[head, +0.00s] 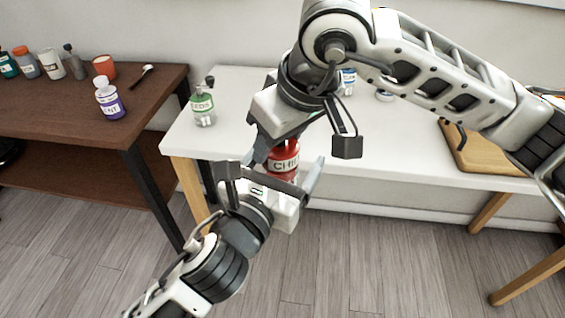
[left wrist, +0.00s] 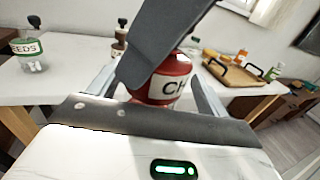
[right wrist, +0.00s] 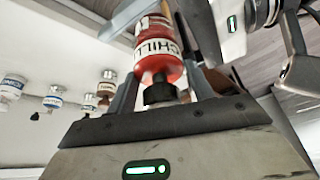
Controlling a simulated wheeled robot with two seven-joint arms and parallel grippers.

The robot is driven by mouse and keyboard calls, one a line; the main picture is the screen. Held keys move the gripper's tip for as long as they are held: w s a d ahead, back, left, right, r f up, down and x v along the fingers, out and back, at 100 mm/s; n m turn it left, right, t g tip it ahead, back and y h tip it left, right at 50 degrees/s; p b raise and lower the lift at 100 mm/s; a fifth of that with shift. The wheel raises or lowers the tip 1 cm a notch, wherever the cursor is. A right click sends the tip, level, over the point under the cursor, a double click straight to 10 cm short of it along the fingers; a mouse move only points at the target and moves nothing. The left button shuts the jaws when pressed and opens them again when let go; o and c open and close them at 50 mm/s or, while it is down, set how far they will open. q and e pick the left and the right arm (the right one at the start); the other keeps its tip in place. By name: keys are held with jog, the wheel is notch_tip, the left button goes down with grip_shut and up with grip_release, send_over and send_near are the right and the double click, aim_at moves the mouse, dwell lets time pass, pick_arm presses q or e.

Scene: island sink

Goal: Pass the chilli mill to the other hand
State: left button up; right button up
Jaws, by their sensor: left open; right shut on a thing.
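The chilli mill (head: 284,160), red with a white CHILLI label, is in the air in front of the white table. My right gripper (head: 272,150) reaches down from above and is shut on it. The right wrist view shows the mill's red body (right wrist: 158,68) and its black end (right wrist: 160,93) towards the palm. My left gripper (head: 284,178) is open just below, its fingers on either side of the mill's lower part. In the left wrist view the mill (left wrist: 165,85) shows between the open fingers, partly hidden by a dark right-gripper finger. Whether the left fingers touch it is unclear.
The white table (head: 400,135) holds a green-labelled seeds jar (head: 203,108), other jars at the back and a wooden tray (head: 482,150) at right. A brown table (head: 60,110) at left holds several bottles and a red cup (head: 104,66). Open floor lies in front.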

pick_arm(q)
jog(key=c, duration=1.1)
pick_arm(e)
jog(key=o, duration=1.4)
jog(key=shift+r, duration=0.15)
